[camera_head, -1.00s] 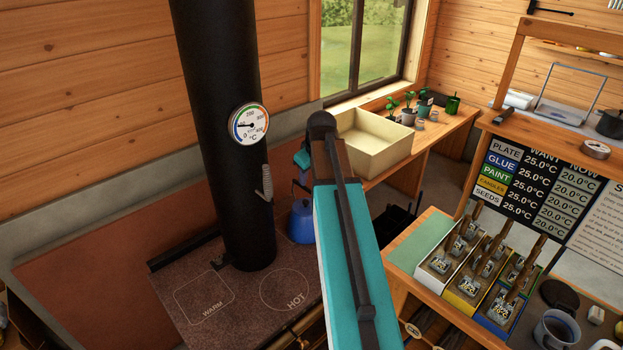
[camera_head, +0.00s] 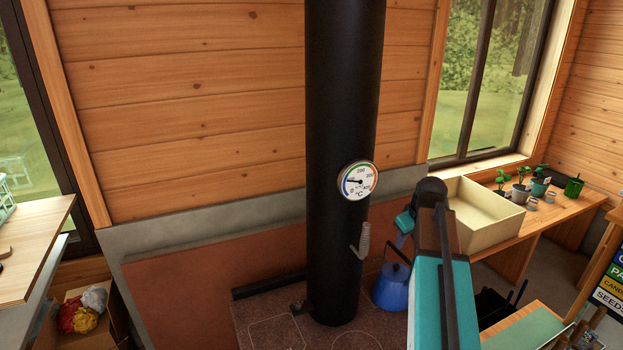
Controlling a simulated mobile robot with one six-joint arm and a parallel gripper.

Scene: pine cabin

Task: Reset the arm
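My arm, teal with a dark joint and a dark cable along it, rises from the bottom edge at the right of centre. Its far end is beside the blue kettle (camera_head: 391,287), which stands on the stove top (camera_head: 262,312) to the right of the black stovepipe (camera_head: 345,110). A teal part of the arm shows just above the kettle. My gripper's fingers are hidden behind the arm or too small to make out, so I cannot tell whether they touch the kettle.
A cream bin (camera_head: 484,218) and potted plants (camera_head: 521,187) stand on the window bench at right. A wooden tabletop (camera_head: 30,250) is at left, above a cardboard box (camera_head: 103,327) of crumpled coloured items.

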